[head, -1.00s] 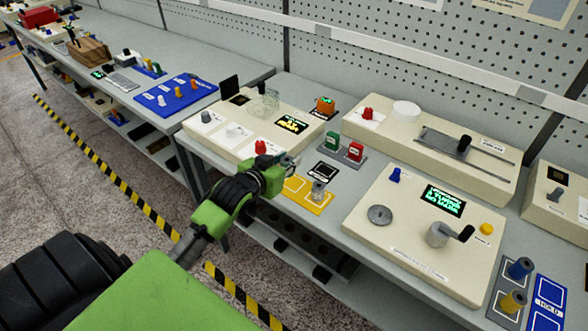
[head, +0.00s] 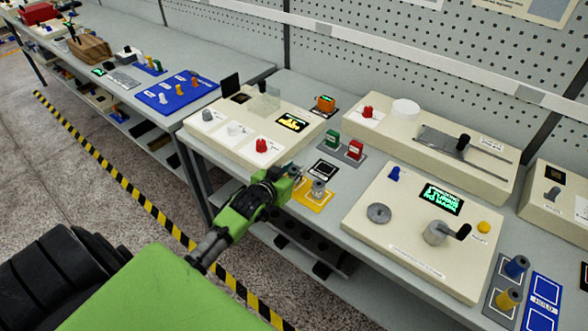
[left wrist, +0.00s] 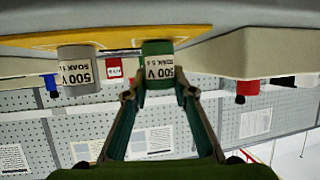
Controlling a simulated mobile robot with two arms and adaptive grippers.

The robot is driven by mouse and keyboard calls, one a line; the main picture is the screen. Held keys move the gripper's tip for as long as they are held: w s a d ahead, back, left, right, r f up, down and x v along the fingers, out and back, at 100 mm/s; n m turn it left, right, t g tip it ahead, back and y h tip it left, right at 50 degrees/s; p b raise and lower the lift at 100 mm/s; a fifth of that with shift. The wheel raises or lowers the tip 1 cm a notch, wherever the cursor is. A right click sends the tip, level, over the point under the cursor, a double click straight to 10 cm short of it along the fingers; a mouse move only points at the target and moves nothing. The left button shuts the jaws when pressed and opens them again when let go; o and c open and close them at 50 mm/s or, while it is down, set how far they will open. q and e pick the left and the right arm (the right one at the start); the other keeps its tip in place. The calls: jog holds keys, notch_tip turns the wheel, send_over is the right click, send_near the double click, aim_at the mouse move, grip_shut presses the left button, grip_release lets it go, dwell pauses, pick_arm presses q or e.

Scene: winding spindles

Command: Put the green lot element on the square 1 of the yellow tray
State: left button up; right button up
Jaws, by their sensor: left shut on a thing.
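The green lot element (left wrist: 158,70) is a green cylinder with a white "500 V" label, between the fingers of my left gripper (left wrist: 158,95) in the left wrist view, which is upside down. My left gripper (head: 295,177) is shut on it at the left part of the yellow tray (head: 318,206). In the head view my gripper mostly hides the element and that part of the tray. The element's base is at or very close to the tray; I cannot tell if it touches. A grey cylinder (head: 318,188) stands on the tray beside it, apart, also in the wrist view (left wrist: 77,70).
A green block (head: 333,139) and a red block (head: 355,150) stand behind the tray. A beige device (head: 415,240) with a crank is to the right, another (head: 222,145) with a red knob to the left. The bench edge is close in front.

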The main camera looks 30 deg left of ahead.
pick_arm(q)
jog(key=o, duration=1.1)
jog(key=shift+f, duration=0.1)
jog(key=b+v, duration=0.1)
jog(key=v, duration=1.1)
